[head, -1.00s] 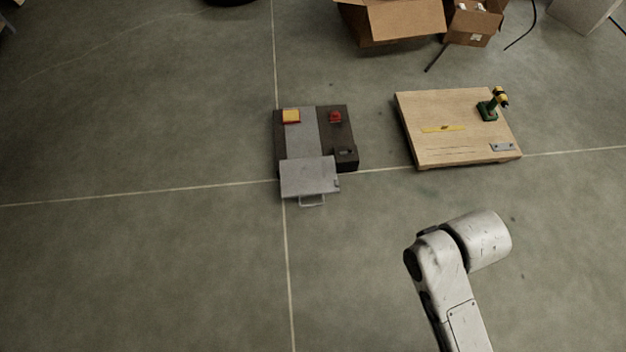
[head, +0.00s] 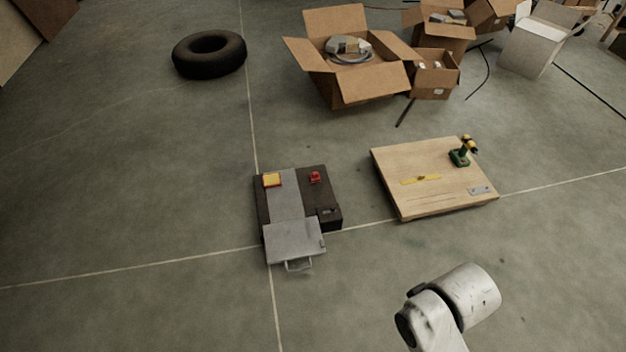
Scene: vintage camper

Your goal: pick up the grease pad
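No thing in the head view is clearly the grease pad. A small yellow pad with a red edge (head: 272,180) lies on the back left of a low dark unit (head: 331,216) on the floor. A small red object (head: 315,177) sits on the unit's back right. A grey metal case with a handle (head: 294,240) lies at the unit's front. Only links of my arm show at the lower right; my gripper is out of view.
A low wooden board (head: 425,160) right of the unit bears a green and yellow drill (head: 461,152), a yellow level (head: 421,179) and a small metal plate (head: 480,190). Open cardboard boxes (head: 375,85) and a tire (head: 209,55) lie behind. The left floor is clear.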

